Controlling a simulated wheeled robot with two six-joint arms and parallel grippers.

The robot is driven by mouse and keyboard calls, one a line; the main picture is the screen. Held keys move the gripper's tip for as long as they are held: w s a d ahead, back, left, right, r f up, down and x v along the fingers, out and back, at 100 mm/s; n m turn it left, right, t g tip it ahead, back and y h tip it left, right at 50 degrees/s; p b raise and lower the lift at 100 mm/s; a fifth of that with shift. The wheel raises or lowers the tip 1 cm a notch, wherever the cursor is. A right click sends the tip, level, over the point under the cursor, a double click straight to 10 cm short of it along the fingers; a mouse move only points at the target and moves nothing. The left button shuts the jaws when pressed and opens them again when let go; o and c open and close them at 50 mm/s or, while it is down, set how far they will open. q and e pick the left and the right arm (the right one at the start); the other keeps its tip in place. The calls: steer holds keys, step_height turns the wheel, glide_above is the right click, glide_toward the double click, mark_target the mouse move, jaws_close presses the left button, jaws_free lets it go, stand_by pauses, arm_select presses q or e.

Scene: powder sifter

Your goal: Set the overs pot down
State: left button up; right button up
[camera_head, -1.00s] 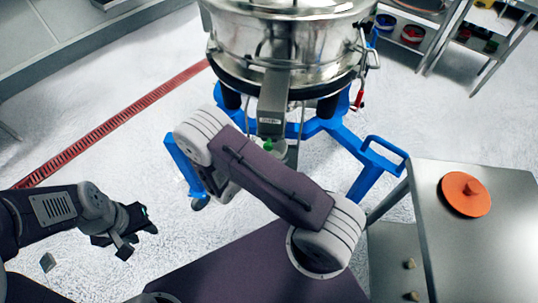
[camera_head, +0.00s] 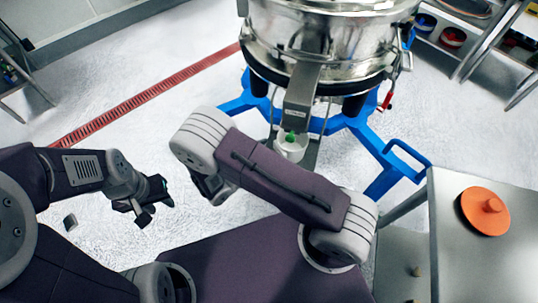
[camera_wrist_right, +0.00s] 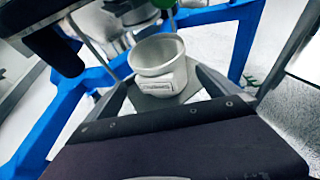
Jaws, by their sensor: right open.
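The overs pot (camera_wrist_right: 158,55) is a pale grey cup with a label on its front. In the right wrist view it stands upright on a small grey plate, between the fingers of my right gripper (camera_wrist_right: 161,80), which are spread with visible room around it. In the head view the pot (camera_head: 291,149) shows below the sifter's spout (camera_head: 301,90), with a green part at its top. My right forearm hides the right gripper's fingers there. My left gripper (camera_head: 157,200) is empty, its fingers apart, over the floor at the left.
A steel table (camera_head: 480,265) with an orange lid (camera_head: 485,211) is at the right. Shelves with tubs are at the back right. The floor at the left is mostly open.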

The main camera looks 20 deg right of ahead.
steer(key=s+d+r+m+g+y, duration=0.2)
steer(key=s+r+m+g+y, duration=0.25)
steer(key=s+m+g, duration=0.55)
steer(key=r+m+t+y, duration=0.1)
steer(key=m+y, duration=0.1)
steer(key=m, duration=0.2)
steer(key=a+r+m+t+y, duration=0.1)
steer(key=r+m+t+y, duration=0.1)
steer(key=m+y, duration=0.1)
steer(key=w+r+m+t+y, duration=0.1)
steer(key=m+t+y, duration=0.1)
steer(key=m, duration=0.4)
steer(key=shift+w+a+r+y, duration=0.1)
steer(key=shift+a+r+y, duration=0.1)
steer(key=shift+y, duration=0.25)
step_height(320, 180, up, 14)
steer(key=p, duration=1.4)
steer(key=shift+r+p, duration=0.15)
steer(key=shift+p, duration=0.15)
